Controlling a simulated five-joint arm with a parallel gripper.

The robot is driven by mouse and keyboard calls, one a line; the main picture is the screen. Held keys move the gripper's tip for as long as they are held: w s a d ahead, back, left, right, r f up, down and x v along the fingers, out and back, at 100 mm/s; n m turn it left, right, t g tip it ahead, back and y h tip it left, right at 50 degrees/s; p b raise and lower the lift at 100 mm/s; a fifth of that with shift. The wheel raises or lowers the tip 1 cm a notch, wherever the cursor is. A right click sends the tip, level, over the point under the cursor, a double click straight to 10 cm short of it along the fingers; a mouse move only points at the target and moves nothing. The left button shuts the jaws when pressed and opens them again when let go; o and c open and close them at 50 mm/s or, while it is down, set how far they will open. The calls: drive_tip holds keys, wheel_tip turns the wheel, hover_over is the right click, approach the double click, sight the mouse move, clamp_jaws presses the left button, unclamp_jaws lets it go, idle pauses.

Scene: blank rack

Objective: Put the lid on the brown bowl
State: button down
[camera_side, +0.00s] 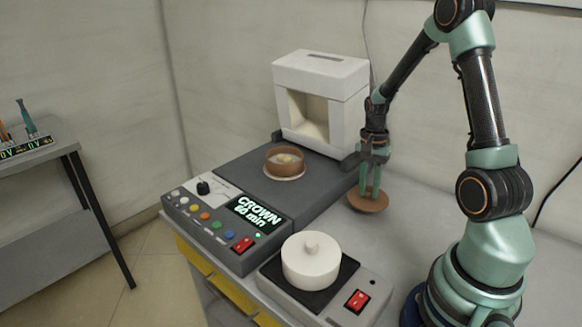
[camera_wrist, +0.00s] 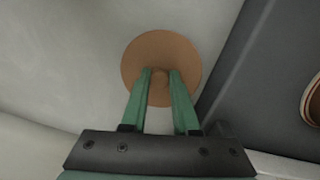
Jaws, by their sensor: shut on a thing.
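The brown bowl (camera_side: 285,162) stands upright and uncovered on a light round base on the dark grey machine, with pale contents inside. Its edge also shows at the right of the wrist view (camera_wrist: 312,100). The lid (camera_side: 368,203) is a round brown disc with a small knob, at the light counter to the right of the machine. In the wrist view the lid (camera_wrist: 160,50) lies beyond the fingertips, knob between them. My gripper (camera_wrist: 160,77) is shut on the lid's knob from above. I cannot tell whether the lid touches the counter.
The dark grey machine (camera_side: 235,170) has a control panel with a lit display and several buttons. A white box-shaped unit (camera_side: 320,70) stands behind the bowl. A white lidded pot (camera_side: 311,262) sits on a small heater in front. Bare counter (camera_side: 420,210) lies right of the lid.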

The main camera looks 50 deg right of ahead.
sight(368, 190)
drive_tip(key=shift+f, duration=1.5)
drive_tip(key=shift+f, duration=0.1)
drive_tip(key=c, duration=0.7)
unclamp_jaws()
wheel_tip(368, 190, up, 11)
drive_tip(key=w, duration=0.1)
drive_tip(key=a+r+n+t, duration=0.2)
drive_tip(key=a+r+n, duration=0.2)
drive_tip(key=a, duration=0.3)
drive_tip(key=s+a+r+n+t, duration=0.1)
drive_tip(key=a+r+n+t, duration=0.1)
drive_tip(key=a+r+n, duration=0.2)
drive_tip(key=s+a+r+n+t, duration=0.1)
drive_tip(key=a+r+n, duration=0.3)
drive_tip(key=a+n, duration=0.4)
drive_tip(key=shift+s+a+r+t+h, duration=0.1)
drive_tip(key=shift+a+r+t+h, duration=0.1)
drive_tip(key=shift+a+t, duration=0.35)
drive_tip(key=shift+a+r+t+h, duration=0.1)
drive_tip(key=shift+a+t+h, duration=0.15)
drive_tip(key=shift+a, duration=0.5)
